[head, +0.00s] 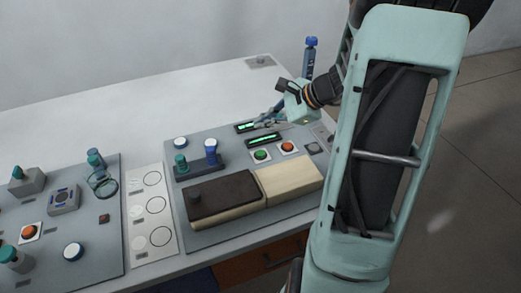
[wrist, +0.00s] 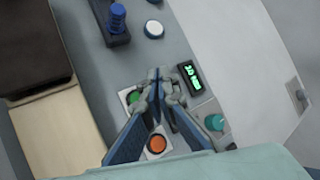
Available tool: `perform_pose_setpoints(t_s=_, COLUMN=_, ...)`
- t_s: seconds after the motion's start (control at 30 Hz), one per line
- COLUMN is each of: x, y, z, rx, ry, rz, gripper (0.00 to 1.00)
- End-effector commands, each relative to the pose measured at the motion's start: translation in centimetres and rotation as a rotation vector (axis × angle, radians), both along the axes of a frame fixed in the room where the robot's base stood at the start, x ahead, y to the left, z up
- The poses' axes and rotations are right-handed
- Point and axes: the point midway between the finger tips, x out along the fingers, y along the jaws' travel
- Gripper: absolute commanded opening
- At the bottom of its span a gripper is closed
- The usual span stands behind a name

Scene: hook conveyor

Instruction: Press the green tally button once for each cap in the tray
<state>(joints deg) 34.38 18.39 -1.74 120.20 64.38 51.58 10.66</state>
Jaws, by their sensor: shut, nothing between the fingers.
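The green tally button (head: 261,155) sits on a white square plate on the grey panel. It also shows in the wrist view (wrist: 133,97), partly covered by my left finger. My gripper (head: 260,119) is shut and empty. In the wrist view its fingertips (wrist: 160,74) meet beside the green button, toward the lit display (wrist: 188,78); they appear above the panel, and I see no contact with the button. A two-part box, dark brown (head: 222,193) and cream (head: 290,180), lies in front of the button. No caps are visible in it, and I cannot tell which thing is the tray.
An orange button (head: 288,146) is right beside the green one and also in the wrist view (wrist: 157,144). A dark holder (head: 200,171) bears a teal and a blue peg. A white round piece (head: 180,142) stands behind it. A blue bottle (head: 309,60) stands behind my arm.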

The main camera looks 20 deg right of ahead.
Motion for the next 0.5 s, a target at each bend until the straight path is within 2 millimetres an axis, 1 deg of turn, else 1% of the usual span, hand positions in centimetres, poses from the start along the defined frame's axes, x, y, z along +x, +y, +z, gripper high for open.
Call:
perform_pose_setpoints(t_s=0.27, x=0.0, y=0.0, z=-0.4, rx=0.001, ry=0.001, rz=0.001, gripper=0.0)
perform_pose_setpoints(t_s=0.37, x=0.0, y=0.0, z=-0.9, rx=0.001, ry=0.001, rz=0.001, gripper=0.0)
perform_pose_setpoints(t_s=0.5, x=0.0, y=0.0, z=-2.3, rx=0.001, ry=0.001, rz=0.0, gripper=0.0)
